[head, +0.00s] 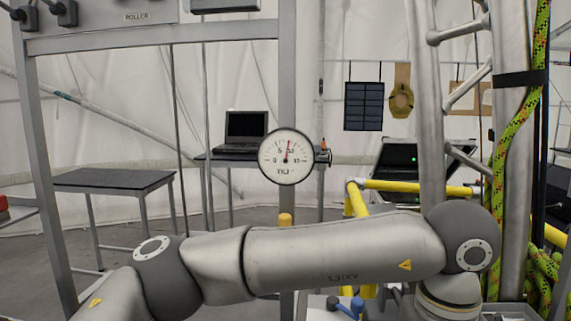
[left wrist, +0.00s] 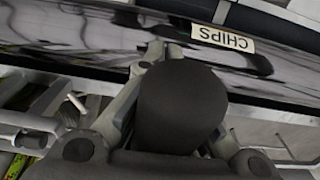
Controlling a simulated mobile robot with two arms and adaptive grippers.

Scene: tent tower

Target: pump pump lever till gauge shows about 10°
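The round white gauge (head: 286,156) is on the upright post in the head view. Its red needle points just right of straight up; the small numerals are hard to read. I cannot make out the pump lever for certain. In the left wrist view, my left gripper (left wrist: 158,55) has grey finger links around a dark, rounded object (left wrist: 180,105), which hides much of the fingers. I cannot tell whether it is gripped. My left gripper is outside the head view; a grey arm of mine crosses its lower part. My right gripper is not in view.
A dark glossy surface labelled CHIPS (left wrist: 222,38) lies beyond the left gripper. In the head view are yellow pipes (head: 415,187), a blue-handled fitting (head: 350,306), a green rope (head: 505,150), a laptop (head: 245,133) and a dark table (head: 115,180).

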